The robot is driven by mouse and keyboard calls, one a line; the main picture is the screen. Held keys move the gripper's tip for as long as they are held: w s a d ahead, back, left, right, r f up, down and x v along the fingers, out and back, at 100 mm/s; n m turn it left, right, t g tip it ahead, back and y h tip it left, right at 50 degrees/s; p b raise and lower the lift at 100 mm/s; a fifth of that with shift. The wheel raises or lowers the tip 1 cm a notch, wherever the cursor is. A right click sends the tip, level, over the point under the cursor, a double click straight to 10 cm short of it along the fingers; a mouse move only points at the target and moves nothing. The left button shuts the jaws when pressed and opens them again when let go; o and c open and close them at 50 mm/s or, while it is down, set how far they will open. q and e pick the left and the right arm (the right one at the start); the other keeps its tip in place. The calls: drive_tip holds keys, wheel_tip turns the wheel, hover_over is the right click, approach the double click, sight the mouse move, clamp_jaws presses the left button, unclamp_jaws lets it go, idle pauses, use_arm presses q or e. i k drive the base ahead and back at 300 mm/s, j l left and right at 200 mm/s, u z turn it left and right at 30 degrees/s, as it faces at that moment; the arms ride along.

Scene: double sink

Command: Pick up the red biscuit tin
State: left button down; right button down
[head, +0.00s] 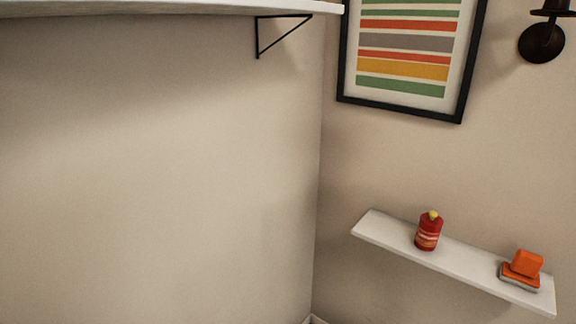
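I cannot make out a red biscuit tin in the head view. The red object in view is a small container (428,234) with a yellow top and paler bands, standing upright on a white wall shelf (459,262) at the lower right; it looks more like a bottle than a tin. Neither of my grippers is in view.
An orange block (527,263) sits on a flat orange and grey item (519,278) at the shelf's right end. A higher white shelf (170,8) with a black bracket (284,33) crosses the upper left. A striped framed picture (408,52) and a dark wall fixture (542,42) hang at right.

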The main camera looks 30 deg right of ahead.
sight(427, 236)
drive_tip(key=z, duration=1.9)
drive_tip(key=i+l, duration=0.3)
drive_tip(key=i+l+u, duration=0.15)
drive_tip(key=i+l, duration=0.15)
drive_tip(key=l, duration=0.2)
drive_tip(key=i+l, duration=0.25)
drive_tip(key=l, duration=0.2)
